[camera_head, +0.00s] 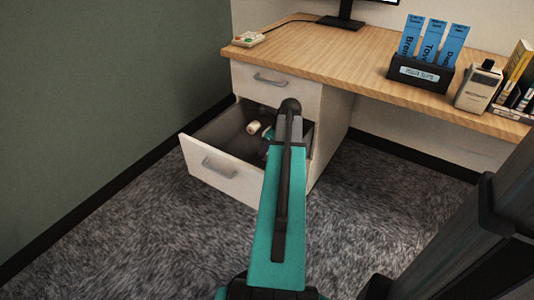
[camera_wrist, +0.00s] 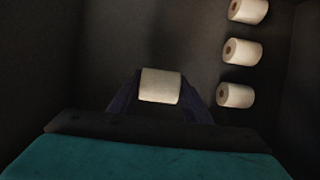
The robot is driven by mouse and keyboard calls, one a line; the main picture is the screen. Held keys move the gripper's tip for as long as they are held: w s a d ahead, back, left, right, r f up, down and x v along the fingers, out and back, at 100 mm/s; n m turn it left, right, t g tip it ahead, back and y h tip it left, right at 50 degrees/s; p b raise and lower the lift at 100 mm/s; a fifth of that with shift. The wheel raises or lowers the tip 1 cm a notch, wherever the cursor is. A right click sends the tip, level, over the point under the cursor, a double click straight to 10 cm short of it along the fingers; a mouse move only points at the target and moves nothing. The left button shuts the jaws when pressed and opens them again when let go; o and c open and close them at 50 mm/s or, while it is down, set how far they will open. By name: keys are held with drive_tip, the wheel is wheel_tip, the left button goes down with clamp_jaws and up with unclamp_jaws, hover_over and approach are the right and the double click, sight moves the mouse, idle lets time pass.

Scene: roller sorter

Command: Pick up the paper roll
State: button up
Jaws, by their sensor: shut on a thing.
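A white paper roll (camera_wrist: 160,86) sits between the two dark fingers of my gripper (camera_wrist: 160,100) in the wrist view, one finger at each end. My gripper is shut on it, inside the open lower drawer. In the head view a pale roll (camera_head: 254,127) shows in the drawer. My arm hides much of the drawer and the gripper there.
The open drawer (camera_head: 222,168) has raised walls around my gripper. The closed upper drawer (camera_head: 270,82) and the wooden desk top (camera_head: 320,62) are above it. Grey carpet (camera_head: 110,210) is clear in front.

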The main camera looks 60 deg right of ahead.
wheel_tip(320, 180, up, 5)
drive_tip(key=shift+r+p, duration=0.15)
drive_tip(key=shift+p, duration=0.6)
drive_tip(key=shift+w+r, duration=0.1)
drive_tip(key=w+a+r+n+g+y+p, duration=0.15)
drive_tip(key=w+a+r+n+p, duration=0.45)
drive_tip(key=w+a+r+p, duration=0.6)
drive_tip(key=w+a+r+n+g+y+p, duration=0.1)
drive_tip(key=w+a+r+n+y+p, duration=0.1)
drive_tip(key=w+a+r+n+p, duration=0.95)
drive_tip(key=w+a+r+n+g+p, duration=0.1)
drive_tip(key=a+r+n+p, duration=0.3)
drive_tip(key=a+r+p, duration=0.6)
drive_tip(key=w+a+r+n+g+p, duration=0.1)
drive_tip(key=a+r+n+g+p, duration=0.2)
drive_tip(key=a+r+p, duration=0.6)
drive_tip(key=a+r+n, duration=0.1)
drive_tip(key=a+r, duration=0.9)
drive_tip(key=a, duration=0.6)
drive_tip(key=shift+r+g+p, duration=0.35)
drive_tip(key=shift+r+p, duration=0.05)
